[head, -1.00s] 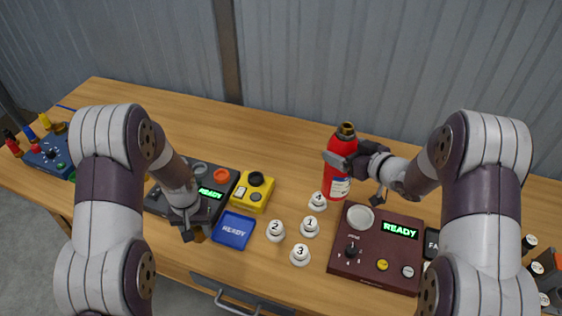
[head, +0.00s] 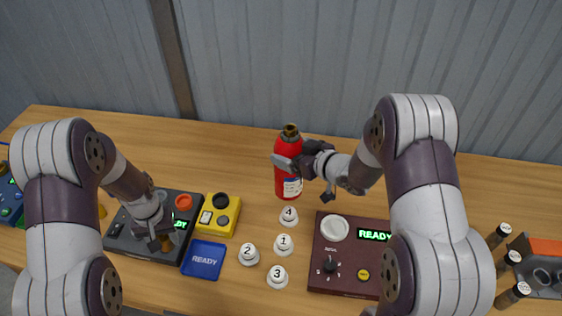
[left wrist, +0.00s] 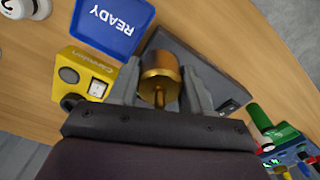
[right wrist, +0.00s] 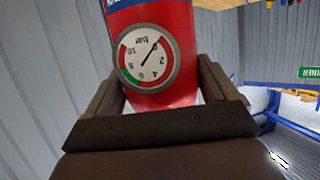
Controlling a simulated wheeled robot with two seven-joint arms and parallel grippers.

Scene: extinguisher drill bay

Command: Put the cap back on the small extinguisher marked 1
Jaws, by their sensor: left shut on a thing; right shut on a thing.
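The red extinguisher (head: 288,180) is upright behind the row of numbered white knobs, with a brass neck (head: 290,130) at its top. No cap shows on the neck. My right gripper (head: 290,163) is shut around its body from the right. The right wrist view shows the red body (right wrist: 165,95) between the fingers, with a round bar gauge (right wrist: 146,58). I cannot see a number on it, nor tell whether its base touches the table.
A yellow device (head: 219,215) and a blue READY pad (head: 204,260) lie right of the left gripper. White knobs 1 (head: 284,244), 2, 3 and 4 stand mid-table. A maroon READY box (head: 345,255) is at right. Dark cylinders (head: 509,260) stand far right.

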